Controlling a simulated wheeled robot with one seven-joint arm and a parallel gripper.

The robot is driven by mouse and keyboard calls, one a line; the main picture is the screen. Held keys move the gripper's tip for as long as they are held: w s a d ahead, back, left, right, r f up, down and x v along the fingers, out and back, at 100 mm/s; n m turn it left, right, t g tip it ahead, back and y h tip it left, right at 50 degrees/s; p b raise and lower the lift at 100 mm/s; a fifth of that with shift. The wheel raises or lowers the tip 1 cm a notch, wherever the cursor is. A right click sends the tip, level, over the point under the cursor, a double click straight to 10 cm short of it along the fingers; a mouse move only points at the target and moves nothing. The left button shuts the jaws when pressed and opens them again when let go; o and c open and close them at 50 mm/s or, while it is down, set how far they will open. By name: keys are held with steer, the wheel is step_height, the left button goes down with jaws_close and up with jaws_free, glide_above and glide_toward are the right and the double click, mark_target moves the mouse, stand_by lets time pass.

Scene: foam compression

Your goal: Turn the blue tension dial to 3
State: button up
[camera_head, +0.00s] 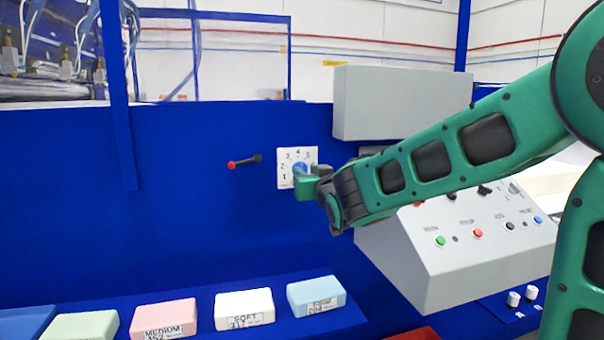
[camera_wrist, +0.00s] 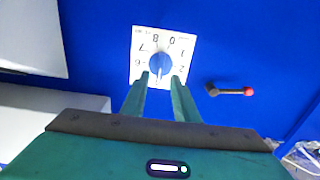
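The blue tension dial (camera_head: 299,169) is a round knob on a white numbered plate (camera_head: 284,180) on the blue wall. In the wrist view the knob (camera_wrist: 160,63) shows upside down, with a pale pointer mark on its lower half. The number it points at is hidden or unreadable. My gripper (camera_wrist: 160,77) is open, its two green fingers apart at either side of the knob's lower part. I cannot tell whether they touch it. In the head view my gripper (camera_head: 308,180) covers the plate's lower right part.
A black lever with a red knob (camera_head: 232,164) sticks out left of the dial. A grey box (camera_head: 400,103) is above right, and a sloped button console (camera_head: 440,255) is lower right. Several foam blocks (camera_head: 243,308) lie on the blue ledge below. The wall between is clear.

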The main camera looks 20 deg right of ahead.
mark_target(302, 168)
steer(key=shift+w, duration=1.8)
steer(key=shift+c, duration=0.6)
jaws_close()
steer(key=shift+a+f+n, duration=0.1)
steer(key=shift+a+n, duration=0.1)
steer(key=shift+n, duration=1.7)
steer(key=shift+a+f+n, duration=0.1)
steer(key=shift+a+n, duration=0.05)
steer(key=shift+n, duration=1.75)
